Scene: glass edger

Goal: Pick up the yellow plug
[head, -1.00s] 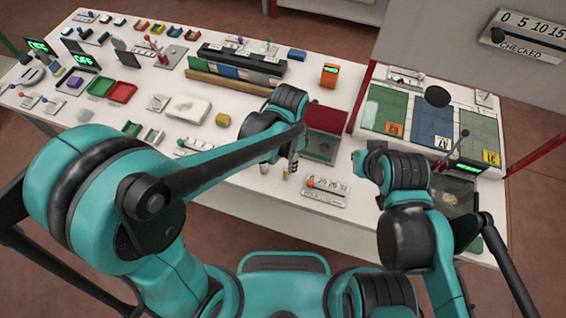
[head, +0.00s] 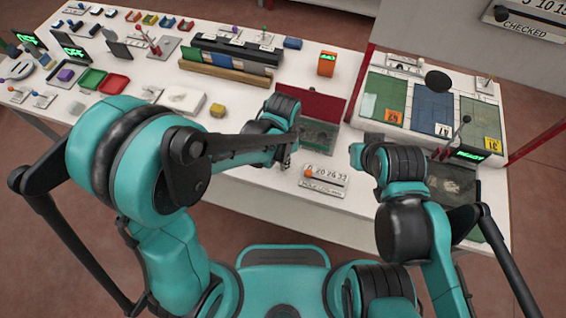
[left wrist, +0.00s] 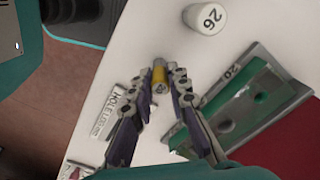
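The yellow plug (left wrist: 159,78) is a small upright cylinder with a dark mark on its end, seen in the left wrist view. My left gripper (left wrist: 161,86) has one finger on each side of it, very close to its sides. I cannot tell whether the fingers press on it. In the head view my left gripper (head: 284,160) is low over the table, left of the number plate, and its arm hides much of the spot.
A white cylinder marked 26 (left wrist: 205,18) and a green-slotted holder marked 20 (left wrist: 245,105) are close to the left gripper. A number plate with an orange knob (head: 325,178) lies to its right. A red-lidded box (head: 310,105) stands behind.

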